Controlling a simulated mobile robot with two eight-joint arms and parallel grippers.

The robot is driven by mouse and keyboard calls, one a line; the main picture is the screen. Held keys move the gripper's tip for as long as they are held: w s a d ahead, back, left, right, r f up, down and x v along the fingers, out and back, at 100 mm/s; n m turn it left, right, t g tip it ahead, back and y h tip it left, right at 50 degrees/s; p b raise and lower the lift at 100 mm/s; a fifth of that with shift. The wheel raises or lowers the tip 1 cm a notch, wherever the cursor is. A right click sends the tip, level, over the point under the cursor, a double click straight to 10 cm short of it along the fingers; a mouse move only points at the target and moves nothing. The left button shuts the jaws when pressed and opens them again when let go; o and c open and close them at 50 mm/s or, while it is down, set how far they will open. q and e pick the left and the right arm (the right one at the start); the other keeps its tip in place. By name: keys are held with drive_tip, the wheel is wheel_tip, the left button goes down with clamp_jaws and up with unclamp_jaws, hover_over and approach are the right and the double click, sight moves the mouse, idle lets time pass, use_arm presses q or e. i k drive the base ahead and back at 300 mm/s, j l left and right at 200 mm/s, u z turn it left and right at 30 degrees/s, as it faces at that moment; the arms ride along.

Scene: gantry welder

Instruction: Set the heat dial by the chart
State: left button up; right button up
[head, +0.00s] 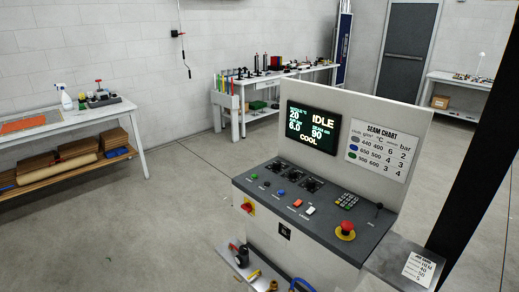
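The control console (262,205) stands at centre right with a sloping dark panel. Several black dials (295,175) sit in a row near the panel's back edge; their labels and pointer positions are too small to read, so I cannot tell which is the heat dial. The screen (310,127) shows IDLE, 20, 6.0, 90 and COOL. Neither of my grippers is in view.
A red emergency button (347,227), a keypad (346,201) and coloured buttons share the panel. A small printed card (418,268) lies on the ledge at right. A dark post (480,140) rises at right. Open floor (180,215) lies left of the console.

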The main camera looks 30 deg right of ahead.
sight(277, 164)
drive_tip(key=i+z, duration=0.15)
drive_tip(key=i, duration=0.4)
drive_tip(key=i+j+z, duration=0.15)
drive_tip(key=i, duration=0.35)
drive_tip(key=i+j+z, duration=0.15)
drive_tip(key=i, duration=0.35)
